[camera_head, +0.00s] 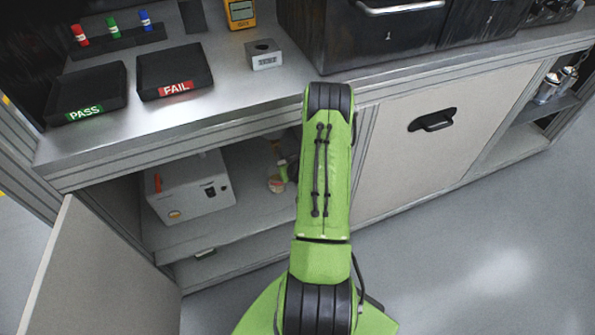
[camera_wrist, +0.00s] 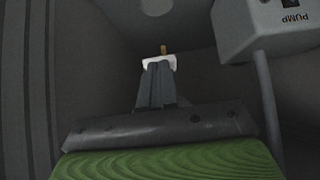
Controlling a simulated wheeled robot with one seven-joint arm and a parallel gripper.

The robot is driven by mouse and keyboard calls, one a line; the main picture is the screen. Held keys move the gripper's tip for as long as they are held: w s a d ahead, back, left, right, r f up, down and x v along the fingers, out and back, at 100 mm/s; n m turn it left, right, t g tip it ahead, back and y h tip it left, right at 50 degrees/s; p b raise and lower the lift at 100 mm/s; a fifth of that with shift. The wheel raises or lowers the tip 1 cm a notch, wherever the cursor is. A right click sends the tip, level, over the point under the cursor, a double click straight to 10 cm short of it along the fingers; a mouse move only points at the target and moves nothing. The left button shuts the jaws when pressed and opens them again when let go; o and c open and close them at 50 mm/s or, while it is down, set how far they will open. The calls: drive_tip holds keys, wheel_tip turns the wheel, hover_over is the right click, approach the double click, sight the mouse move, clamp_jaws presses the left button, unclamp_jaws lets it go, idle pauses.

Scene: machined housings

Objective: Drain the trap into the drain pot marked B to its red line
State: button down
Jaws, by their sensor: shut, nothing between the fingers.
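My gripper (camera_wrist: 158,66) shows in the wrist view with its dark fingers together and empty. A white piece (camera_wrist: 151,63) is at the fingertips, and a small brass-coloured part (camera_wrist: 163,49) stands just beyond; I cannot tell whether they touch. A pale round shape (camera_wrist: 156,6) is at the top edge; I cannot tell whether it belongs to the trap. In the head view my arm reaches into the open cabinet and hides the gripper. A small pot-like thing (camera_head: 277,184) is on the cabinet shelf, partly hidden. No B mark, red line or liquid level can be made out.
A grey pump box (camera_head: 190,188) stands on the shelf left of my arm; it also shows in the wrist view (camera_wrist: 262,30), with a grey pipe (camera_wrist: 267,105) below. The cabinet door (camera_head: 95,275) hangs open. The bench holds PASS (camera_head: 88,92) and FAIL (camera_head: 174,70) trays.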

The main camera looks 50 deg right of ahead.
wheel_tip(320, 180, down, 3)
drive_tip(key=b, duration=0.4)
drive_tip(key=shift+a+f, duration=0.1)
drive_tip(key=shift+f, duration=0.1)
drive_tip(key=shift+r, duration=0.15)
idle(1.0)
drive_tip(key=shift+r, duration=0.75)
drive_tip(key=shift+w, duration=0.1)
